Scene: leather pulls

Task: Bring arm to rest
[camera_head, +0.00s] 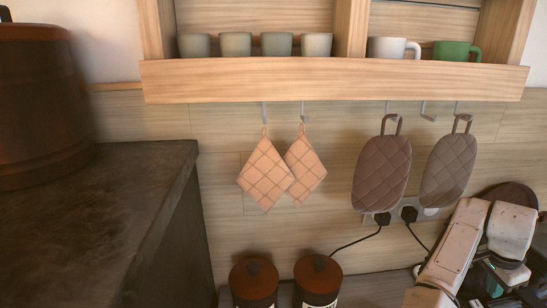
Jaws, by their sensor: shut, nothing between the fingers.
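My white arm (455,250) is folded in the lower right corner, in front of the wall and the counter. Its links show, along with some dark and teal parts among them. I cannot make out any fingertips of my gripper, and the bottom and right edges of the picture cut off part of the arm. I see nothing held by the arm.
A wooden shelf (330,80) with several cups spans the top. Pink potholders (265,183) and brown oven mitts (382,172) hang below it. Black plugs (382,219) sit left of my arm. Lidded canisters (254,280) stand lower centre; a dark counter (85,215) is left.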

